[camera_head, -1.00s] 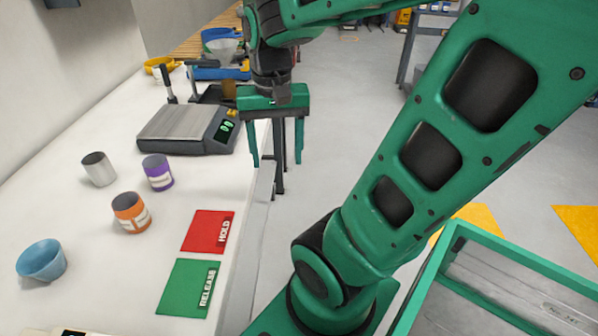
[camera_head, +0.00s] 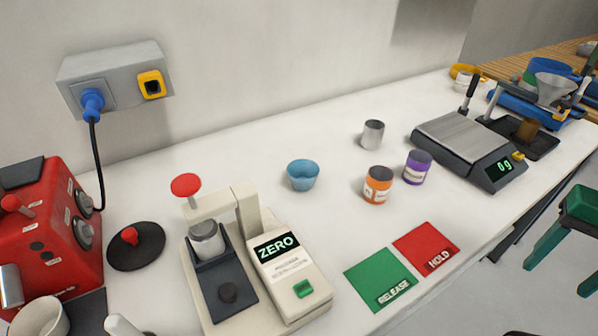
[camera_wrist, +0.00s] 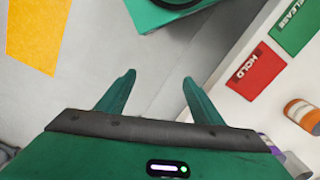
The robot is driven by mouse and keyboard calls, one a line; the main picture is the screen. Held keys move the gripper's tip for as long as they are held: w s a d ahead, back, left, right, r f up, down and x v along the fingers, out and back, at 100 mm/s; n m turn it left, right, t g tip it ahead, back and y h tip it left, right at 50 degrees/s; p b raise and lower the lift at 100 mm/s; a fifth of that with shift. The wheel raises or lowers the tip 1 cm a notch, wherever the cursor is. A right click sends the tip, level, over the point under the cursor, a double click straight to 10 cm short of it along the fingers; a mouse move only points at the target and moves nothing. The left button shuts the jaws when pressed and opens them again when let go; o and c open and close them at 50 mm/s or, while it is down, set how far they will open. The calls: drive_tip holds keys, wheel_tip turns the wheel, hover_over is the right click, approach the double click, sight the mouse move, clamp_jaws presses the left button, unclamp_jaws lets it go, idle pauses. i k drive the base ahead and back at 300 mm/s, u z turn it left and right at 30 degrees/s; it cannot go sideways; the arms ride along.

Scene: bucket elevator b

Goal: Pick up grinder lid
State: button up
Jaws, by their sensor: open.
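A round black lid with a red knob (camera_head: 136,246), which looks like the grinder lid, lies flat on the white counter in the head view. It is just right of a red machine (camera_head: 50,235). My gripper (camera_head: 567,268) is at the far right edge of the head view, off the counter's front side and far from the lid. In the wrist view my gripper (camera_wrist: 158,77) is open and empty over the grey floor. The lid is not in the wrist view.
A cream press-like device (camera_head: 255,270) stands right of the lid. A white cup (camera_head: 40,318) is in front. A blue bowl (camera_head: 303,177), orange jar (camera_head: 377,186), purple jar (camera_head: 417,168), metal cup (camera_head: 372,134) and scale (camera_head: 468,150) stand farther right. Red (camera_head: 427,248) and green (camera_head: 380,280) cards lie at the front.

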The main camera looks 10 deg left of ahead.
sight(136, 245)
drive_tip(key=u, duration=0.15)
drive_tip(key=k, duration=1.45)
drive_tip(key=u, duration=1.05)
drive_tip(key=i, duration=1)
drive_tip(key=u, duration=0.15)
